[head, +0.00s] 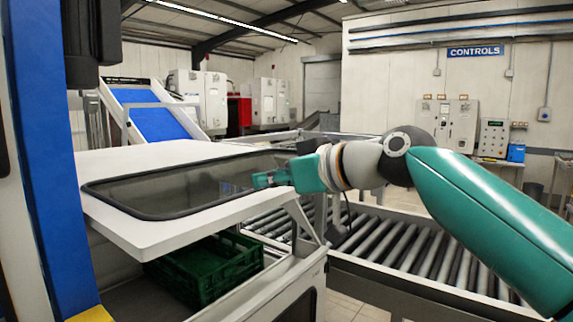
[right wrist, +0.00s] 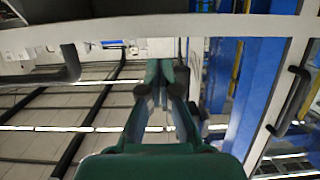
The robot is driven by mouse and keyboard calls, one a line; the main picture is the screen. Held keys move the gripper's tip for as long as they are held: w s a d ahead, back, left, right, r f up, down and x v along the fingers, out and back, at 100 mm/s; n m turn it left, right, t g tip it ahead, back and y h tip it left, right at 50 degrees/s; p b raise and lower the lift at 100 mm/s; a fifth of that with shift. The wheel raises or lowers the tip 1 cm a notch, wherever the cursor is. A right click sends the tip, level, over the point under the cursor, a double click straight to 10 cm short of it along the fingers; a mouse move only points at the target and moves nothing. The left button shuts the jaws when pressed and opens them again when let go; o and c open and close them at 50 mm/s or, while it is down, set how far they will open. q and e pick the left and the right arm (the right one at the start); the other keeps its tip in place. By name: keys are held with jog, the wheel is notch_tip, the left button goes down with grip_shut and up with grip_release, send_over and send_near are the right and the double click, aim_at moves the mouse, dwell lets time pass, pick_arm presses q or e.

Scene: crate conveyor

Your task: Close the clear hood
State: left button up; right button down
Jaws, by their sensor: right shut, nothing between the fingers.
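The hood (head: 155,228) is a white-framed lid with a dark see-through window (head: 190,187), in the left half of the head view. It stands tilted, with an open gap between its front edge and the machine body below. My right gripper (head: 262,181) is at the right end of the window, in front of the hood in the picture. Whether it touches the hood cannot be told. In the right wrist view my right gripper (right wrist: 160,72) has its fingers together and empty, below a white bar (right wrist: 160,25). My left gripper is not in view.
A green crate (head: 205,268) sits under the hood. A roller conveyor (head: 430,258) runs to the right, below my right arm. A blue upright (head: 45,150) stands at the left. In the right wrist view a black handle (right wrist: 291,101) is on a pale panel at the right.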

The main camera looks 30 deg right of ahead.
notch_tip(320, 180, down, 2)
dwell(0.4)
